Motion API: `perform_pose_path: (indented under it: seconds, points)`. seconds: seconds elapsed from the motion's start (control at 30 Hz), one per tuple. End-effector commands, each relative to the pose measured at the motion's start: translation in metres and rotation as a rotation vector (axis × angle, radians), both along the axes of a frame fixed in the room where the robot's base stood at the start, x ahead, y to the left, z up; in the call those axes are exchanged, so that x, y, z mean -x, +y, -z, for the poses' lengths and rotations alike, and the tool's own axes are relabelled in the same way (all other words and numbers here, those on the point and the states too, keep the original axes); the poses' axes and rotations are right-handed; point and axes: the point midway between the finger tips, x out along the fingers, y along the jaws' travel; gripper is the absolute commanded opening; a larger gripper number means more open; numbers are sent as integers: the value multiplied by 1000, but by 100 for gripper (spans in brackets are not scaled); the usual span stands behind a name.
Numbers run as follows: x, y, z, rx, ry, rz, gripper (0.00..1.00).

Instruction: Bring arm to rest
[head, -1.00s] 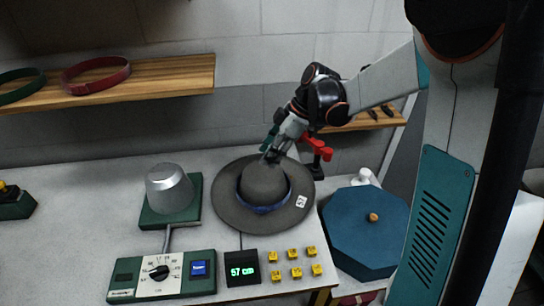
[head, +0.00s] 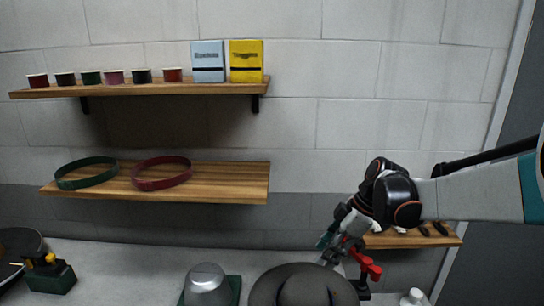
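My arm reaches in from the right side of the head view. My gripper (head: 331,240) hangs above the right part of a grey wide-brimmed hat (head: 300,285) on the table. The fingers are small and partly in shadow, so I cannot tell whether they are open or shut. No held object is visible. The hat's lower part is cut off by the bottom edge. A red device (head: 368,265) stands just right of and behind the gripper.
A grey metal dome (head: 207,283) stands left of the hat. A lower wall shelf (head: 230,183) holds a green band (head: 86,173) and a red band (head: 161,172). An upper shelf (head: 190,88) holds several small tins and two boxes. A small shelf (head: 390,240) lies behind my wrist.

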Motion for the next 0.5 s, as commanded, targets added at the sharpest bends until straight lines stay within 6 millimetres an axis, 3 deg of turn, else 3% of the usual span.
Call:
perform_pose_path:
  seconds: [0.5]
  points:
    - [85,-6,10,103,-3,553,38]
